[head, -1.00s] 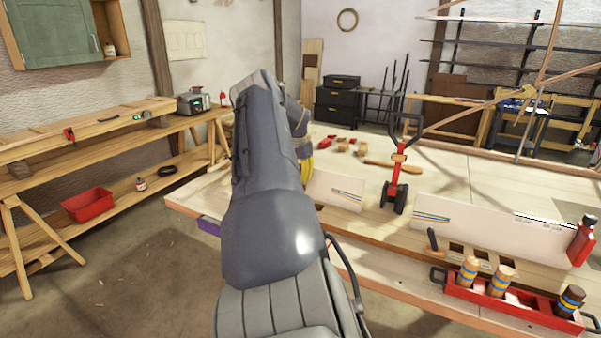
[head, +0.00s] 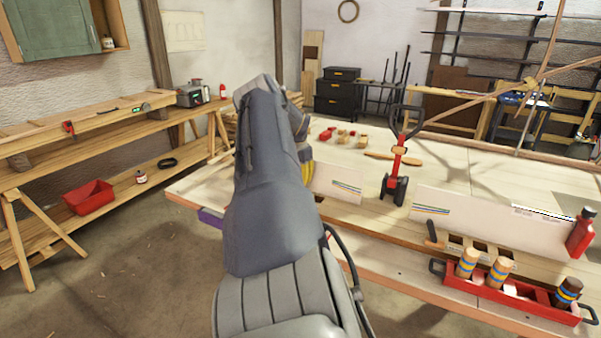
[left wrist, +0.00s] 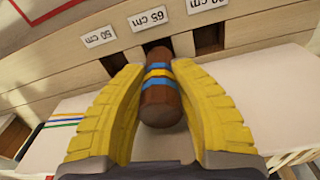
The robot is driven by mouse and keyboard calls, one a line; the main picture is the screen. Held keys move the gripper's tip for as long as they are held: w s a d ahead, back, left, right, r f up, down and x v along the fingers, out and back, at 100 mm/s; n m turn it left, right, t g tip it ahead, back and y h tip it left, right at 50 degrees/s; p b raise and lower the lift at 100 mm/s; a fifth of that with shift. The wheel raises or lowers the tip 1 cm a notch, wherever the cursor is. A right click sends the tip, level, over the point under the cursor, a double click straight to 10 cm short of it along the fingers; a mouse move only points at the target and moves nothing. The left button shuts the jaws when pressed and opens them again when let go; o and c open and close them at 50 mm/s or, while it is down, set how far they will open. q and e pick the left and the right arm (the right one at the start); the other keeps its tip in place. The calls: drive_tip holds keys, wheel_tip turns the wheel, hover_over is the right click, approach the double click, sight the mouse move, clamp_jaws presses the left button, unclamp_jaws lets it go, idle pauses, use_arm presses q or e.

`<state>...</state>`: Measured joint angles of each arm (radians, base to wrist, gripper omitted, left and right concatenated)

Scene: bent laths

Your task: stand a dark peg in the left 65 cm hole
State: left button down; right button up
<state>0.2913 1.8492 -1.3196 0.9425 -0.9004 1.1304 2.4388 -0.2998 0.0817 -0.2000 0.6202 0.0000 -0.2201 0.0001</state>
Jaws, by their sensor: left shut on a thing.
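A dark brown peg (left wrist: 160,104) with blue and yellow bands is between the yellow fingers of my left gripper (left wrist: 158,72) in the left wrist view. The gripper is shut on it. The peg's far end lies at the dark hole (left wrist: 156,46) under the 65 cm label (left wrist: 148,19); I cannot tell whether it is inside the hole. In the head view my forearm hides the peg and hole, and only a bit of the yellow finger (head: 307,172) shows. My right gripper is not in view.
Holes marked 50 cm (left wrist: 117,61) and another size (left wrist: 207,39) flank this one. On the workbench, a red tray (head: 520,303) holds two light pegs (head: 467,263) and another dark peg (head: 567,292). A red-handled tool (head: 397,165) stands upright, and a red bottle (head: 580,235) is at right.

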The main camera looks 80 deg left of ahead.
use_arm(q)
drive_tip(key=shift+f, duration=1.3)
idle(0.4)
drive_tip(key=c, duration=1.1)
unclamp_jaws()
drive_tip(key=shift+r, duration=4.5)
